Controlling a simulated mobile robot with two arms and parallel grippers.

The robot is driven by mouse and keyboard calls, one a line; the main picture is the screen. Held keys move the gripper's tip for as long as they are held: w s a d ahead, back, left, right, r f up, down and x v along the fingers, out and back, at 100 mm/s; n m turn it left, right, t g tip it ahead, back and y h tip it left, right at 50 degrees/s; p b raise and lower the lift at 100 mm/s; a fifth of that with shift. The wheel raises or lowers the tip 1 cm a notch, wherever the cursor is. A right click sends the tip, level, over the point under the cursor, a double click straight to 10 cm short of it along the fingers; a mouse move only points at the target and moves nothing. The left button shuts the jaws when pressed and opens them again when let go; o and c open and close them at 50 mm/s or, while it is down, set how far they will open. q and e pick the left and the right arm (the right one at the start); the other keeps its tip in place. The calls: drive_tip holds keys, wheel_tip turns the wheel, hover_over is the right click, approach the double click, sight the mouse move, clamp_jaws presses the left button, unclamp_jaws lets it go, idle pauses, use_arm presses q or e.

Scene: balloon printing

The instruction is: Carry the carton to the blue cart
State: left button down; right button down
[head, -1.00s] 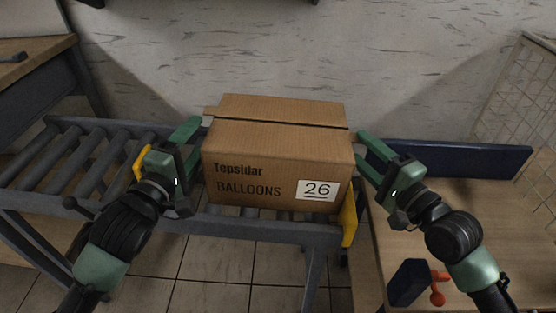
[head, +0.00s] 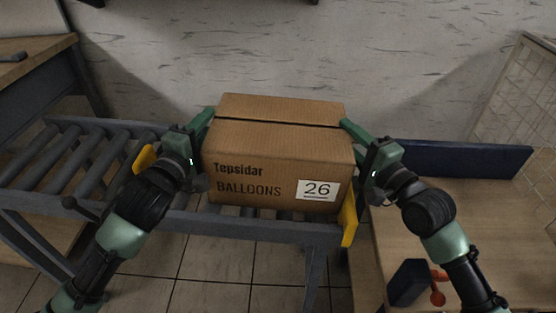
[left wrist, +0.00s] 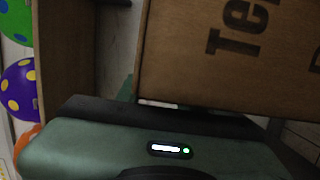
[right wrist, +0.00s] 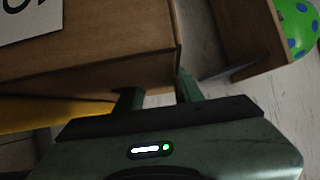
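The brown carton (head: 280,165), printed "Tepsidar BALLOONS" with a white 26 label, sits upright on the grey roller conveyor (head: 265,232). My left gripper (head: 204,122) is at its left side and my right gripper (head: 352,128) at its right side, both close against it. In the left wrist view the carton (left wrist: 235,65) hides most of the fingers. In the right wrist view two fingers stand apart by a corner of the carton (right wrist: 85,65), with a gap between them. Whether either gripper touches the carton is unclear. I cannot make out a blue cart.
A wooden bench (head: 480,215) stands on the right, with a dark blue panel (head: 460,158) and a small blue-and-orange item (head: 410,282). Yellow pieces flank the carton, one at the right (head: 348,222). Empty rollers (head: 75,165) lie to the left. A wall is behind.

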wheel_tip(320, 180, up, 5)
drive_tip(key=p, duration=0.5)
drive_tip(key=shift+r, duration=0.1)
idle(0.7)
